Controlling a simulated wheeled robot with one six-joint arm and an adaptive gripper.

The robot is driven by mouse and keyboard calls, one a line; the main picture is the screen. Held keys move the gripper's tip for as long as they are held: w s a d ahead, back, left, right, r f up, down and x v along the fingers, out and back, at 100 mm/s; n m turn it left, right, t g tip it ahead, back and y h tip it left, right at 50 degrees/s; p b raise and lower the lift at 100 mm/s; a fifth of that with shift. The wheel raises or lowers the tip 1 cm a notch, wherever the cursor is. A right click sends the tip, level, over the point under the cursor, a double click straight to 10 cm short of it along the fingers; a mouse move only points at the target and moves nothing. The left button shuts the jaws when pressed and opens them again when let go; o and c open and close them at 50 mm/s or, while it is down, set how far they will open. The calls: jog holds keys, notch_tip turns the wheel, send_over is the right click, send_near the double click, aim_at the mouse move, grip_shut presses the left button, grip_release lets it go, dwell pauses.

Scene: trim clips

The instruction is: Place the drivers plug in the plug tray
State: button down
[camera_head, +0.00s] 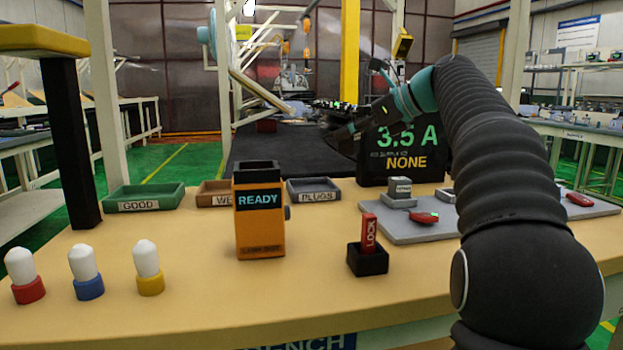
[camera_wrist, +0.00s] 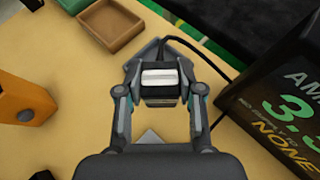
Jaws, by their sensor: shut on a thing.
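My gripper (camera_head: 345,136) is above the table near the dark display in the head view. In the wrist view my gripper (camera_wrist: 158,75) is shut on a small dark block with a pale silver band, which I take to be the drivers plug (camera_wrist: 159,79). The grey plug tray (camera_head: 316,197), labelled PLUGS, stands at the table's back edge. In the wrist view a grey tray edge (camera_wrist: 146,52) shows behind the fingers, mostly hidden by them. The plug is too small to make out in the head view.
A green GOOD tray (camera_head: 145,205) and a brown tray (camera_head: 214,194) stand left of the plug tray. The display (camera_head: 402,150) reads 3.5 A, NONE, to its right. An orange READY box (camera_head: 260,225) stands in front. A black cable (camera_wrist: 211,62) runs beside my gripper.

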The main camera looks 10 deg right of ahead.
aim_at(355, 150)
jog(key=b+x, duration=0.1)
jog(key=x, duration=0.9)
jog(key=shift+s+a+f+b, duration=0.15)
jog(key=shift+a+f+b, duration=0.15)
jog(key=shift+a+b, duration=0.1)
jog(key=shift+f+b, duration=0.85)
jog(key=shift+f, duration=1.15)
jog(key=shift+f, duration=0.15)
jog(key=c, duration=0.7)
grip_release()
jog(key=p+v, duration=0.1)
jog(key=v, duration=1.1)
jog(key=shift+p, duration=0.4)
